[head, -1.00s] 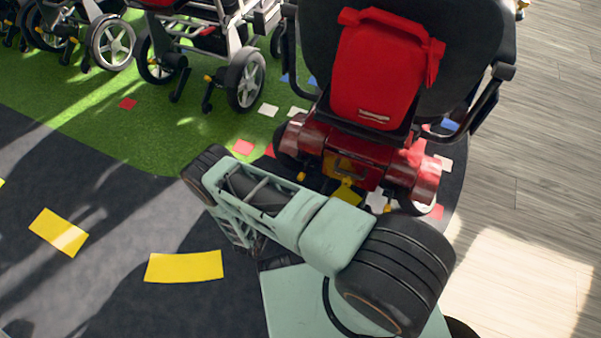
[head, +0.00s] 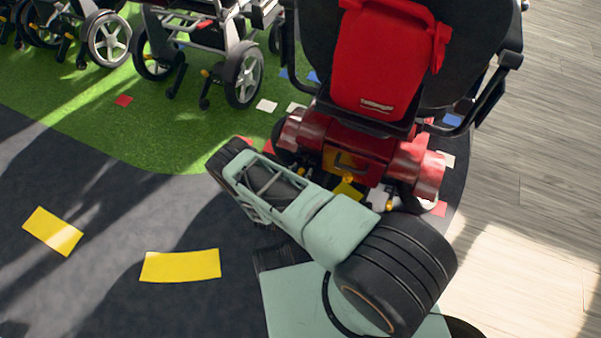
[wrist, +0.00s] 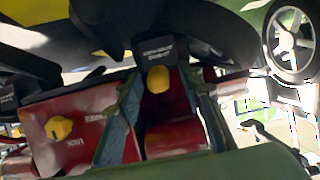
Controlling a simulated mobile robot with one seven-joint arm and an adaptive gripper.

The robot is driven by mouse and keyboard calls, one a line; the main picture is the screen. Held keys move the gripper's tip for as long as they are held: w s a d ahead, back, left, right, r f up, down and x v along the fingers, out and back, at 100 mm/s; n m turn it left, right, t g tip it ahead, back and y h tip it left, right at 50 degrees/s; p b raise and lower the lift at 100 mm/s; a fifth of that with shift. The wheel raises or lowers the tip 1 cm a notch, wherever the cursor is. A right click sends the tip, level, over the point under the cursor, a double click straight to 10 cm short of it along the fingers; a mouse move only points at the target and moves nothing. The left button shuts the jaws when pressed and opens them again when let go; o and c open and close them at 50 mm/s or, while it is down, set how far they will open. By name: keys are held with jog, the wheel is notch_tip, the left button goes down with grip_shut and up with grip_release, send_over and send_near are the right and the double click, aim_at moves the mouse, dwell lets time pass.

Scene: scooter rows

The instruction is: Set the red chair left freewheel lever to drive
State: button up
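The red chair has a glossy red rear housing (head: 362,155) below a black seat back with a red bag (head: 385,62). In the wrist view, a yellow knob (wrist: 158,79) stands under a black plate with small white lettering. Another yellow knob (wrist: 59,127) sits on the red panel to the left, beside blurred white lettering. I cannot tell which position either is in. My gripper (wrist: 162,88) is open, with the first knob showing between its fingers; contact cannot be told. My arm hides the gripper in the head view.
Several grey-framed wheeled chairs (head: 205,50) stand on green flooring at the upper left. Yellow floor patches (head: 180,266) mark the dark floor at left. Wood flooring (head: 530,200) at right is clear. The chair's armrest and wheel (head: 427,195) are close to my arm.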

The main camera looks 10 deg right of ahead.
grip_shut()
dwell(0.3)
